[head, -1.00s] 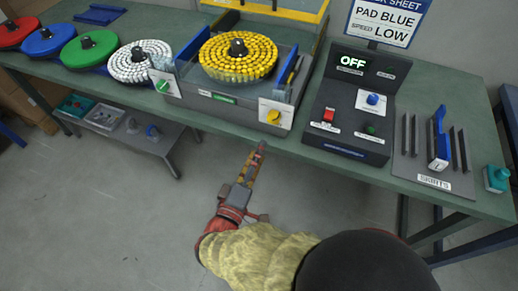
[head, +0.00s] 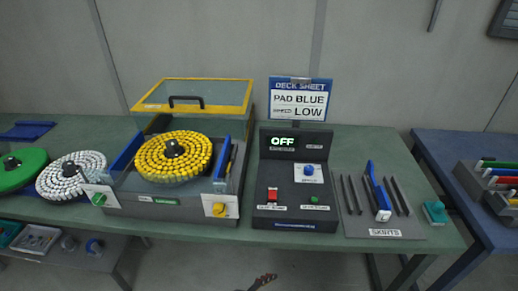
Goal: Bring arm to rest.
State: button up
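My gripper (head: 262,283) shows only as a small piece at the bottom edge, below the front of the green bench (head: 385,257). Most of it and my arm are out of the picture, so its finger opening is unclear. Nothing is seen held in it. It is apart from the bench and the things on it.
On the bench are a machine with a yellow bristled disc (head: 174,157) and raised yellow-framed lid (head: 194,95), a control box (head: 294,180) reading OFF, a skirts rack (head: 385,233) and a teal block (head: 436,213). A blue table (head: 455,150) stands right.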

jog(key=s+d+r+m+g+y+p, duration=0.1)
jog(key=d+r+m+y+p, duration=0.2)
jog(key=d+r+m, duration=0.4)
jog(key=d+r+m+g+y+p, duration=0.1)
jog(key=d+r+m+y+p, duration=0.2)
jog(key=d+r+m, duration=0.5)
jog(key=shift+s+d+r+y, duration=0.35)
jog(key=shift+d+r, duration=0.35)
jog(key=shift+r, duration=4.1)
jog(key=shift+c, duration=0.4)
